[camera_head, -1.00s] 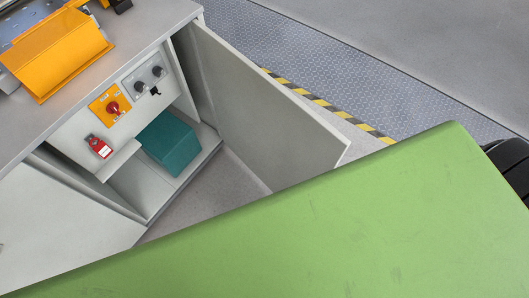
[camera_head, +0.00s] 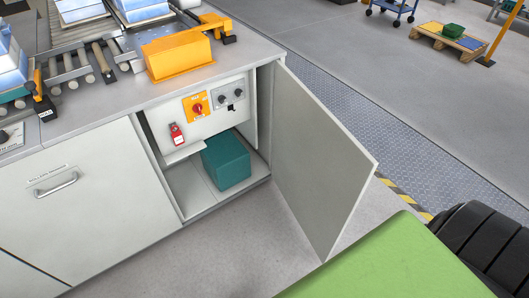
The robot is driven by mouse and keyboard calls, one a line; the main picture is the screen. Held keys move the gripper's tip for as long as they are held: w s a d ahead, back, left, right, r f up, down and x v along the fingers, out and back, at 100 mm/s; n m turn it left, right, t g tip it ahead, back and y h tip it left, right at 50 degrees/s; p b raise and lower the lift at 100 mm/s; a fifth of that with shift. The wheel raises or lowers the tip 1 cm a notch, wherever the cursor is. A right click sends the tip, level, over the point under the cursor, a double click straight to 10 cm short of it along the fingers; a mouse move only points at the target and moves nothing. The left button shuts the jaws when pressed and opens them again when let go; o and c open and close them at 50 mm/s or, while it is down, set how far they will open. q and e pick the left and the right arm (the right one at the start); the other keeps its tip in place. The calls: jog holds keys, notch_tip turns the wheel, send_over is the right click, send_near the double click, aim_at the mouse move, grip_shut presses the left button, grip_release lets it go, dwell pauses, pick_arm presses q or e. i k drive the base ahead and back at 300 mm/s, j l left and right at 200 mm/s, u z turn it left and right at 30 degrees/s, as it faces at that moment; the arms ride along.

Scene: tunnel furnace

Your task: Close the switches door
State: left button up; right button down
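The switches door (camera_head: 314,165) is a grey panel hinged at the right side of the cabinet opening. It stands wide open, swung out toward the front right. Neither of my grippers shows in the head view.
A closed cabinet door with a handle (camera_head: 55,184) is left of the opening. Grey floor (camera_head: 225,245) is clear before the opening. A pallet (camera_head: 447,42) stands far right.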

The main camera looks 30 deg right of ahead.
aim_at(322, 172)
jog(key=l+u, duration=0.3)
jog(key=l, duration=0.55)
jog(key=k+l+u, duration=0.1)
jog(key=l+u, duration=0.25)
jog(key=l, duration=0.5)
jog(key=k+l, duration=0.1)
jog(key=l, duration=0.95)
jog(key=k+l, duration=0.15)
jog(key=l, duration=0.4)
jog(key=k+l, duration=0.1)
jog(key=l, duration=0.45)
